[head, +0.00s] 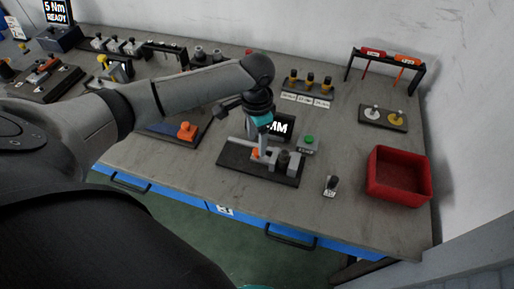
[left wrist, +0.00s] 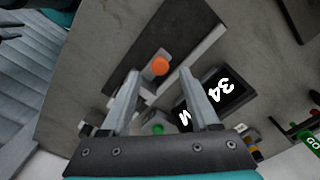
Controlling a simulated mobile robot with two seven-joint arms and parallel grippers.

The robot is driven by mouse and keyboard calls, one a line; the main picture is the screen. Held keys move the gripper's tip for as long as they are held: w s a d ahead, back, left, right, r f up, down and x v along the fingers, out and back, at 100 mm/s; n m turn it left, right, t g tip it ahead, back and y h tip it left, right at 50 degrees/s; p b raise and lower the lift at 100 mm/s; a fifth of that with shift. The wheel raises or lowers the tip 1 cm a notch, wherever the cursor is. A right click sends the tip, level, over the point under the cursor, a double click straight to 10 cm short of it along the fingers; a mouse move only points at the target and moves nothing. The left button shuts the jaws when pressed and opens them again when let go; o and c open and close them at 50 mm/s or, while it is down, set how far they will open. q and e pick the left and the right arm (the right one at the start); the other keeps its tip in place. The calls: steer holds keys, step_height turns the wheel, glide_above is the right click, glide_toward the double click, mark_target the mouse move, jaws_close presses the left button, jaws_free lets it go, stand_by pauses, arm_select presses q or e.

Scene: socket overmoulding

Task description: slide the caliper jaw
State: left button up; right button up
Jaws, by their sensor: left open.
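The caliper stands on a dark base plate (head: 235,158) on the bench, with a grey beam and blocks. Its orange knob (head: 256,153), which I take to be on the sliding jaw, also shows in the left wrist view (left wrist: 160,65). My left gripper (head: 256,143) is above the caliper, its fingers partly hidden by the wrist in the head view. In the left wrist view the left gripper (left wrist: 158,74) is open, with the orange knob between and just beyond the fingertips. Contact cannot be told. My right gripper is not in view.
A black display (head: 283,126) stands behind the caliper, partly covered by my arm. A green button (head: 309,139) is right of it. A small dark lever (head: 331,186) and a red bin (head: 399,176) stand further right. The bench front is clear.

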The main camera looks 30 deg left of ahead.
mark_target(257, 151)
arm_select(q)
steer(key=shift+f, duration=1.65)
jaws_close()
